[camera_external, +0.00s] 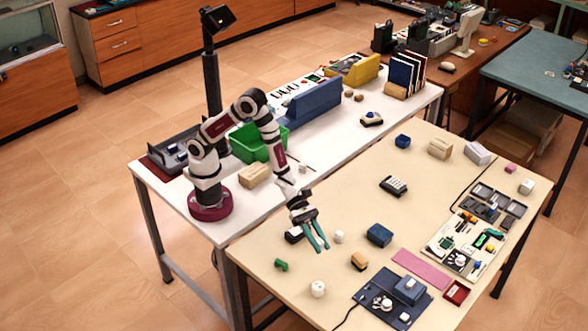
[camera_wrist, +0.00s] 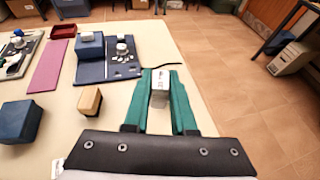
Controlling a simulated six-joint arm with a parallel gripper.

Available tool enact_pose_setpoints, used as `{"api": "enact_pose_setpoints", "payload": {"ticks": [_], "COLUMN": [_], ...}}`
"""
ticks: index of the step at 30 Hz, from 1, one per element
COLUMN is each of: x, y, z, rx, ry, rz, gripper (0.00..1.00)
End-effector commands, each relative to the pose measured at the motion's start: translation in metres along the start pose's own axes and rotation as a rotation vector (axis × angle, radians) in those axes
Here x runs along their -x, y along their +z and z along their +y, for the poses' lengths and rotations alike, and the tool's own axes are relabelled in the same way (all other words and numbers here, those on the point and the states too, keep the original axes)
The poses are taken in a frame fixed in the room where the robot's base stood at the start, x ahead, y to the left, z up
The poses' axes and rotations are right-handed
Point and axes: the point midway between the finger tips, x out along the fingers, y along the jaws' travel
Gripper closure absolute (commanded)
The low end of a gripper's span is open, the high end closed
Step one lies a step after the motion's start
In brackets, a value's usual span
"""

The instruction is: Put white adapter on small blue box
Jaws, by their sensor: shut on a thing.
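My gripper (camera_external: 318,246) has green fingers and hangs over the near left part of the cream table. In the wrist view, its fingers (camera_wrist: 161,82) are shut on a white and grey block, the white adapter (camera_wrist: 160,88). The fingers largely hide the adapter in the external view. A small blue box (camera_external: 403,141) stands near the table's back edge, well away from my gripper. A larger dark blue box (camera_external: 379,235) sits right of my gripper; it also shows at the left of the wrist view (camera_wrist: 20,120).
A tan block (camera_external: 359,261) and small white objects (camera_external: 339,237) (camera_external: 317,289) lie near my gripper. A dark blue board (camera_external: 375,305) with a blue box (camera_external: 409,290) is at the front. A black calculator-like device (camera_external: 393,186) lies mid-table. Bare tabletop surrounds it.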

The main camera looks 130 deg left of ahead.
Motion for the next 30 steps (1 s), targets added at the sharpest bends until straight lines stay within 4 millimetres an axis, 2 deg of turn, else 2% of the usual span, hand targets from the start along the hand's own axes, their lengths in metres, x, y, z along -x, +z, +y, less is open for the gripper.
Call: {"api": "enact_pose_setpoints", "payload": {"ticks": [1, 3, 7, 11, 13, 18, 22, 25, 30], "x": [-0.002, -0.004, 0.001, 0.005, 0.006, 0.006, 0.005, 0.005, -0.006], "y": [0.007, 0.016, 0.029, 0.034, 0.028, -0.006, -0.028, -0.037, -0.065], "z": [0.027, 0.066, 0.122, 0.149, 0.163, 0.214, 0.248, 0.262, 0.266], "rx": [0.016, 0.041, 0.081, 0.100, 0.106, 0.106, 0.105, 0.104, 0.106], "ry": [0.045, 0.111, 0.209, 0.256, 0.266, 0.269, 0.266, 0.265, 0.260], "rz": [-0.003, -0.005, -0.006, -0.006, -0.005, -0.005, -0.005, -0.006, -0.003], "gripper": [1.00, 1.00, 1.00, 1.00, 1.00, 1.00, 1.00, 1.00, 1.00]}}
